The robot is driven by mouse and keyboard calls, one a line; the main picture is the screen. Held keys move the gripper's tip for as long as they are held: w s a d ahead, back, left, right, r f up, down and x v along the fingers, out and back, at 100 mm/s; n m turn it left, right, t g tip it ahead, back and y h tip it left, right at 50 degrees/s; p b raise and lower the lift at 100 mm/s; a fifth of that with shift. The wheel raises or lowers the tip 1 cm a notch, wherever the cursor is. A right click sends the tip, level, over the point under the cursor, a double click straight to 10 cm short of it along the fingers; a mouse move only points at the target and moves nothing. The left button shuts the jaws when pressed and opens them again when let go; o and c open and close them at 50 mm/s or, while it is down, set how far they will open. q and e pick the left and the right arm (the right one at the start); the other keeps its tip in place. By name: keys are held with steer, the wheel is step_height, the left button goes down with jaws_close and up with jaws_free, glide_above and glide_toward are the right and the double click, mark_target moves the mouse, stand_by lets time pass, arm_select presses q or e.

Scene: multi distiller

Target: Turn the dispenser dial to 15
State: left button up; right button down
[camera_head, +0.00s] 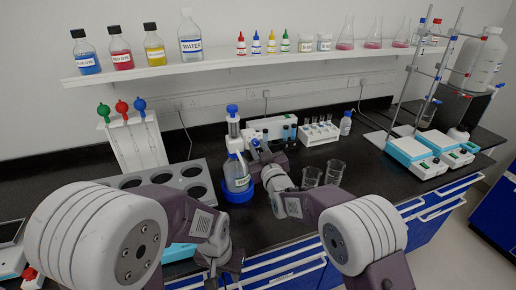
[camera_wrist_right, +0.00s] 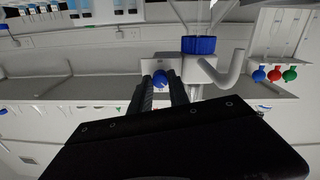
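The dispenser (camera_head: 234,134) has a white body and a blue cap. It sits on a clear bottle (camera_head: 237,178) in a blue round holder (camera_head: 239,195). In the right wrist view its blue collar (camera_wrist_right: 199,45) and bent spout (camera_wrist_right: 232,68) show. The small blue dial (camera_wrist_right: 161,78) lies between the dark fingertips of my right gripper (camera_wrist_right: 162,86). I cannot tell whether they press on it. The dial's numbers are not readable. In the head view my right gripper (camera_head: 258,150) is at the dispenser's right side. My left gripper (camera_head: 224,270) is low in front, apart from the dispenser.
A grey rack with round holes (camera_head: 190,172) stands left of the dispenser. Two glass beakers (camera_head: 334,172) and a white tube rack (camera_head: 319,134) are to the right. Pipettes on a white stand (camera_head: 134,145) are at the left. A shelf (camera_head: 215,65) with bottles runs above.

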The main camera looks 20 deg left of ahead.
steer(key=m+b, duration=0.3)
steer(key=shift+f, duration=0.2)
steer(key=m+b, duration=0.2)
steer(key=m, duration=0.1)
steer(key=shift+r+m+b, duration=0.15)
steer(key=shift+m+b, duration=0.55)
steer(key=shift+m, duration=0.6)
steer(key=c, duration=1.2)
jaws_free()
steer(key=shift+r, duration=0.1)
steer(key=shift+c, duration=0.2)
steer(key=shift+s, duration=0.1)
